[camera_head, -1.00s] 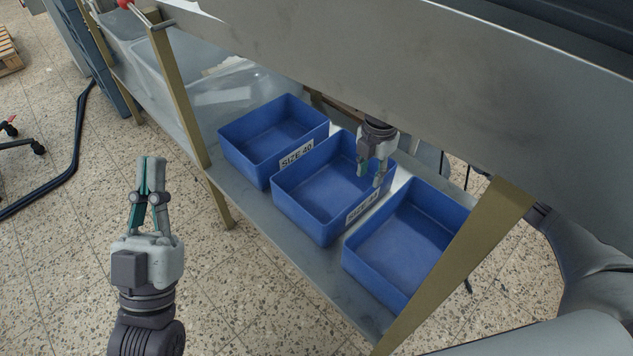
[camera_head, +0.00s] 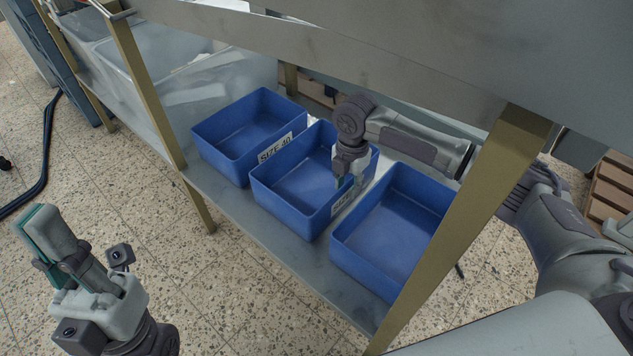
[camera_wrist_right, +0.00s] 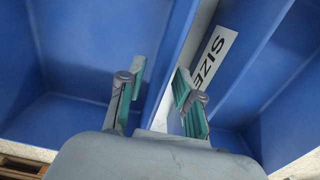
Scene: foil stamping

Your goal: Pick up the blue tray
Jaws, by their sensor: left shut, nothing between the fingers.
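Three blue trays stand side by side on the lower shelf: a left tray (camera_head: 235,140), a middle tray (camera_head: 285,205) and a right tray (camera_head: 385,240). White labels show near the walls between them, one reading SIZE 40. My right gripper (camera_head: 343,182) is down at the right wall of the middle tray. In the right wrist view its fingers (camera_wrist_right: 160,105) are apart, with a blue tray wall (camera_wrist_right: 165,65) between them; whether they touch it I cannot tell. My left gripper (camera_head: 45,222) is shut and empty, over the floor left of the shelf.
The lower shelf (camera_head: 240,205) carries the trays, with a metal counter (camera_head: 330,60) close above. A brass-coloured leg (camera_head: 470,220) stands in front of the right tray, another (camera_head: 150,90) left of the trays. Clear containers (camera_head: 190,85) sit farther left. Floor in front is free.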

